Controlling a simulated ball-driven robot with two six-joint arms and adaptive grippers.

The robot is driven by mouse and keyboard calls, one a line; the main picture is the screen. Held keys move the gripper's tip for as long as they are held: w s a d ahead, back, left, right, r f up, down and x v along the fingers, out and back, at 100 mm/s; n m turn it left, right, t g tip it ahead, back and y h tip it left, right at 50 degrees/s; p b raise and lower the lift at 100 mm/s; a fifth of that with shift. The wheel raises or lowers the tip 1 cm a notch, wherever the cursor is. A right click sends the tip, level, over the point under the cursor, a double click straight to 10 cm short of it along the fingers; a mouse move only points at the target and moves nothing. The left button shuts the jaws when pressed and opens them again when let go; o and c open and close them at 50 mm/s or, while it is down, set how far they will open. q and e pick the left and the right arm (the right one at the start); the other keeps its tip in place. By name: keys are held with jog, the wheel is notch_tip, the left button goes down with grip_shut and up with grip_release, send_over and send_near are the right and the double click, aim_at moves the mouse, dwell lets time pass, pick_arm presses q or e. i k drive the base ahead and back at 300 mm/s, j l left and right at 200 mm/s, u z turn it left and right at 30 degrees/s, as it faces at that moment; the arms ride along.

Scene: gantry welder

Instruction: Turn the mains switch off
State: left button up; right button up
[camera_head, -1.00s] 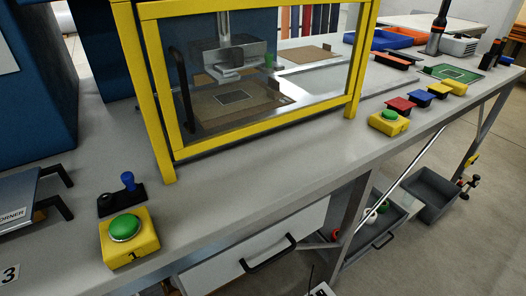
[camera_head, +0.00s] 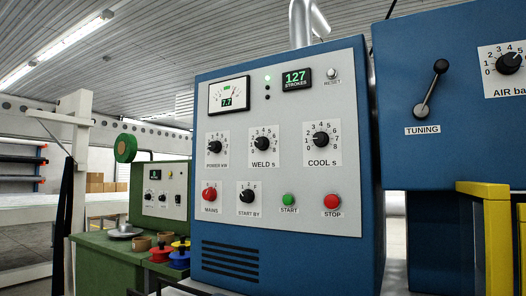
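The mains switch (camera_head: 209,194) is a red rotary knob at the lower left of the light grey panel on the blue welder cabinet (camera_head: 290,274). It has a white plate with the word MAINS under it. The knob's exact pointing is too small to read. Neither of my grippers is in view.
Close to the mains switch are the START BY knob (camera_head: 247,195), the green START button (camera_head: 288,200) and the red STOP button (camera_head: 332,202). Above are the POWER, WELD and COOL knobs. A yellow frame (camera_head: 492,240) stands at the right. A green machine (camera_head: 160,190) stands at the left.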

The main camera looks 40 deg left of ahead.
aim_at(209, 194)
jog(key=u, duration=1.45)
jog(key=j+u, duration=0.25)
jog(key=u, duration=0.15)
jog(key=i+j+u, duration=0.1)
jog(key=u, duration=0.3)
jog(key=i+j+u, duration=0.15)
jog(key=j+u, duration=0.15)
jog(key=u, duration=0.15)
